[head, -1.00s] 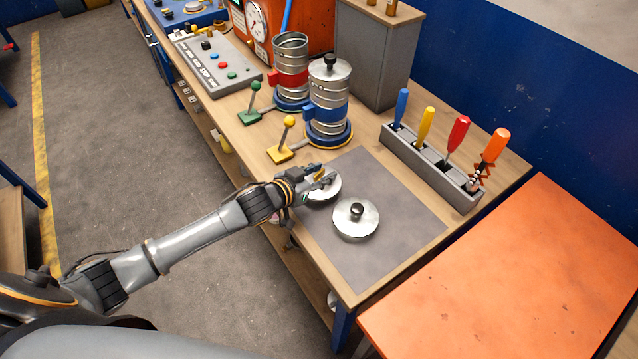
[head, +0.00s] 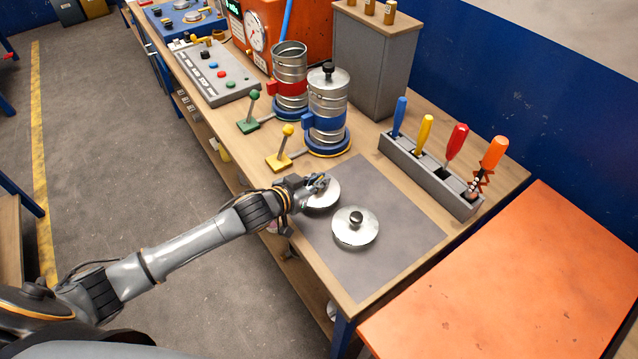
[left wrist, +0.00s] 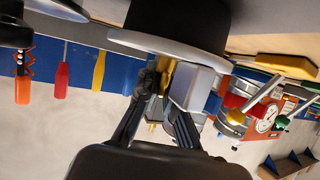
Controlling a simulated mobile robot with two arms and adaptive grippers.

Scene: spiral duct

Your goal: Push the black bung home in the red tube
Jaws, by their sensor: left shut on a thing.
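The red tube (head: 290,92) is an upright ribbed metal duct with a red clamp. It stands at the back of the bench, and its top looks open. My left gripper (head: 320,181) is shut at the top of a round silver lid-like piece (head: 324,198) on the grey mat. The fingers hide its knob, so I cannot tell the knob's colour. A second silver lid (head: 355,230) with a black knob lies beside it. In the left wrist view a large dark round piece with a pale rim (left wrist: 180,25) sits above my left gripper (left wrist: 155,85).
A blue-clamped duct (head: 328,112) with a black-knobbed lid stands in front of the red tube. Green and yellow levers (head: 285,150) stand left of the ducts. A tool rack (head: 432,175) is at the right. The front of the grey mat (head: 365,270) is clear.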

